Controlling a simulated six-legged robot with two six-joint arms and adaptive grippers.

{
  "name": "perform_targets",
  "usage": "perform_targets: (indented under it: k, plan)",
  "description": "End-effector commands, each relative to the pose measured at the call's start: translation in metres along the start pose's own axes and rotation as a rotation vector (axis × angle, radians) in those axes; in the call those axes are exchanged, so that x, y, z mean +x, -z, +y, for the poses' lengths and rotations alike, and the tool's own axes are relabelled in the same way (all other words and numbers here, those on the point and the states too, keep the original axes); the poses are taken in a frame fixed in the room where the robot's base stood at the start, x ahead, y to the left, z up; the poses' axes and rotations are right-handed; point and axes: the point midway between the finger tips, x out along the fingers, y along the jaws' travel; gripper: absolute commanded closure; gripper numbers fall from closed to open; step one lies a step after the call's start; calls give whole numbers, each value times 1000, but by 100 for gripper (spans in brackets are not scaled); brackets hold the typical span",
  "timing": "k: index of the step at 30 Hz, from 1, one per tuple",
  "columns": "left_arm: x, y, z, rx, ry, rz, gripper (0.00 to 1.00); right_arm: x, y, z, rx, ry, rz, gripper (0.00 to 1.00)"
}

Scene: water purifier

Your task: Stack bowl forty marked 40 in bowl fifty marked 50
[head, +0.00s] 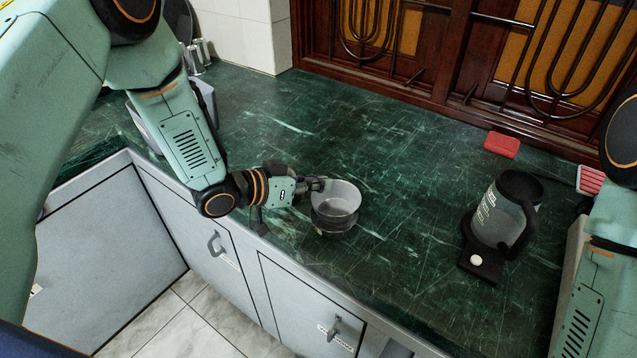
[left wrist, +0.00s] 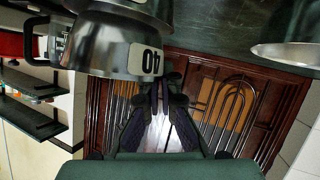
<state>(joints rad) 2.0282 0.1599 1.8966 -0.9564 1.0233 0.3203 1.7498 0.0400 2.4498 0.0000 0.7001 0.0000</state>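Bowl forty (head: 338,198) is a steel bowl at the middle of the green counter. In the left wrist view its label 40 (left wrist: 145,59) shows upside down. My left gripper (head: 319,184) is at its left rim, and the fingers (left wrist: 168,80) come together there, shut on the rim. A darker round vessel (head: 333,225) shows directly beneath bowl forty, mostly covered by it; it is likely bowl fifty, but no 50 mark is readable. I cannot tell how deep bowl forty sits in it. My right gripper is not in view.
A kettle (head: 497,215) with a dark handle stands on a dark base at the right. A red block (head: 502,144) lies near the wooden panel. The counter (head: 260,120) behind the bowls is clear. Its front edge runs close to my left gripper.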

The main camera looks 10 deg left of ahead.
Motion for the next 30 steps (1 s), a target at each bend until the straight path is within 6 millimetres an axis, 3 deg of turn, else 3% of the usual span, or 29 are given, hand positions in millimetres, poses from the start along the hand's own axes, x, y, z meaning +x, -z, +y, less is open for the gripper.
perform_targets:
  k: [13,22,30]
  plan:
    - [5,-10,-3,0,0,0,100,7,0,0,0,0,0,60]
    - [4,-10,-2,0,0,0,73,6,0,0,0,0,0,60]
    - [4,-10,-2,0,0,-1,72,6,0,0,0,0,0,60]
